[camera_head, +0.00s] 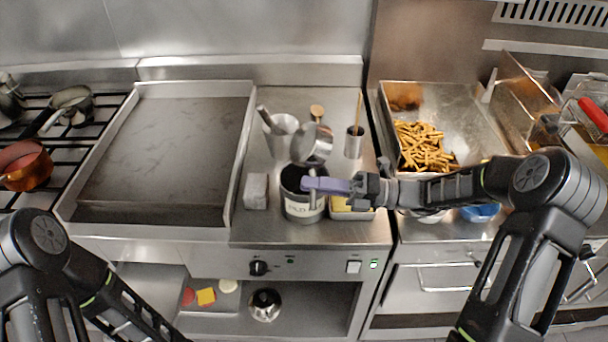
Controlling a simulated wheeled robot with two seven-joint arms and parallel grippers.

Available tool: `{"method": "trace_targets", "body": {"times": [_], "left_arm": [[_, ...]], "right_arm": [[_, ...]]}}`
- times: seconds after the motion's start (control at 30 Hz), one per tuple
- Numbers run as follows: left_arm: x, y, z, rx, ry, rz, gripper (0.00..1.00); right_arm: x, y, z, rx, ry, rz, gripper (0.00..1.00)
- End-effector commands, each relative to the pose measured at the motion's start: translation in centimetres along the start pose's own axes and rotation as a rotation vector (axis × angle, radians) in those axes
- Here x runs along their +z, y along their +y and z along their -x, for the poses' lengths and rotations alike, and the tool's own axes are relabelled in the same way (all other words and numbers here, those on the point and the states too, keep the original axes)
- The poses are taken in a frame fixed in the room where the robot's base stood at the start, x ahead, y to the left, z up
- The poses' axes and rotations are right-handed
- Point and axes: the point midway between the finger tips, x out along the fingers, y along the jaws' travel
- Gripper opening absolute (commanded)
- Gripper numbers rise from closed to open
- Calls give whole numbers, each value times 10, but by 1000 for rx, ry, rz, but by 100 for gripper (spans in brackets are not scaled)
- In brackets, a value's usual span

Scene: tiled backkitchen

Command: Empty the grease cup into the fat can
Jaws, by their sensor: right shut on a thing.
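The fat can (303,209) is a dark, open can with a white label, standing on the steel counter between the griddle and the fry station. The grease cup (312,143) is a shiny metal cup, held tilted above the back of the can's mouth. My right gripper (318,187) reaches in from the right, in front of the cup and over the can. It is shut on the grease cup, seemingly by its handle; the fingers hide part of the grip and of the can's mouth. I cannot see what is inside the cup or can. My left gripper is out of view; only my left arm shows.
A white block (256,191) stands left of the can, and a small tray with a yellow item (347,205) right of it. Behind are a utensil container (279,137) and a narrow metal pot (354,143). The griddle (165,150) is bare; fries (424,146) lie at right.

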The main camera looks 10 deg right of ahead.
Motion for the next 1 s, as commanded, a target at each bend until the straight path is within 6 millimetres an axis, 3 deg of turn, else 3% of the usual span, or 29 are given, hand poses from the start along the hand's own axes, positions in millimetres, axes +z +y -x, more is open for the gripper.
{"method": "trace_targets", "body": {"times": [0.43,0.77,0.9,1.0], "left_arm": [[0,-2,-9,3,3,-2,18],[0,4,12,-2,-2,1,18],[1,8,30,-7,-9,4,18],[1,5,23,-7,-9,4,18]], "right_arm": [[0,2,-4,-110,62,44,0],[1,10,-11,-506,270,176,0],[-1,11,-14,-670,359,227,0],[0,12,-16,-755,401,260,0]]}}
